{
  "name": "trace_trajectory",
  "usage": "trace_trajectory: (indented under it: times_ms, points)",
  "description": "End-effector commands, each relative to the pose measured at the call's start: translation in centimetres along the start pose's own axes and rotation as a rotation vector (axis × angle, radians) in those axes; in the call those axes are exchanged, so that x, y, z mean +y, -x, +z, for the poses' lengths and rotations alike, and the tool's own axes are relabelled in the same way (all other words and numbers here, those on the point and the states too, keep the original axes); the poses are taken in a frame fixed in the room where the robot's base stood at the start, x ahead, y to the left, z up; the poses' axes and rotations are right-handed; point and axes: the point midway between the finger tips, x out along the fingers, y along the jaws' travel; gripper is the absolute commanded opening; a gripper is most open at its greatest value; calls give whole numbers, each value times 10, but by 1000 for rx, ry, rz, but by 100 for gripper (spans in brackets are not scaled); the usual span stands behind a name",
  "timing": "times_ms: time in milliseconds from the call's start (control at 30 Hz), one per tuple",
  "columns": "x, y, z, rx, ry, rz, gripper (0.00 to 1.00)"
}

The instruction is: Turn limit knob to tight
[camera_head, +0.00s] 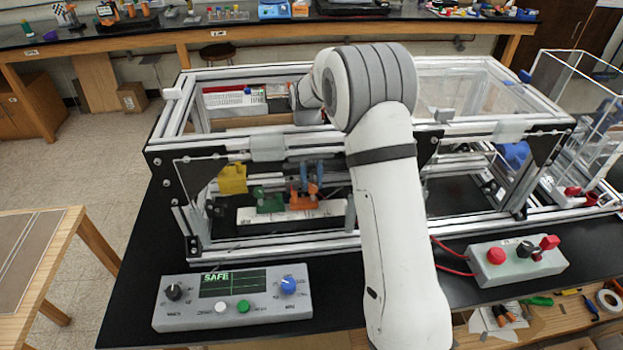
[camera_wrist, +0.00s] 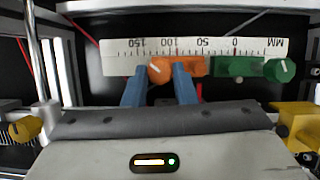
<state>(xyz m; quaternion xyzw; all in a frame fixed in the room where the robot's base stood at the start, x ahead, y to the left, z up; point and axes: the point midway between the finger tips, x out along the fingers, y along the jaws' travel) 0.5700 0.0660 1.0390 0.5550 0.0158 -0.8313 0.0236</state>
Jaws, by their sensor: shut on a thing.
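In the wrist view, an orange knob (camera_wrist: 159,69) with a white pointer line sits at the left end of an orange block (camera_wrist: 195,66), against a white millimetre scale (camera_wrist: 120,66). My gripper (camera_wrist: 160,76) has its two blue fingers on either side of this knob and is shut on it. The pointer slants in the picture. A green block (camera_wrist: 235,67) with a green knob (camera_wrist: 279,70) sits to the right along the scale. In the head view, my gripper (camera_head: 307,176) reaches inside the frame at the orange block (camera_head: 303,201). I cannot read any tight mark.
Extrusion bars (camera_head: 270,246) surround the work area. Yellow parts stand at left (camera_wrist: 25,129) and right (camera_wrist: 298,125) in the wrist view. A control box (camera_head: 185,316) with a screen reading SAFE stands in front.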

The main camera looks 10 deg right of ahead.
Motion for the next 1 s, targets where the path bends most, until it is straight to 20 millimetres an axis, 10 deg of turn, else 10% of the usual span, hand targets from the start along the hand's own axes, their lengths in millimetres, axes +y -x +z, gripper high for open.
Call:
trace_trajectory:
  times_ms: [867,900,1000]
  points:
    - [2,0,0,2,-141,-59,2]
    - [2,0,0,2,-141,-59,27]
    - [2,0,0,2,-141,-59,35]
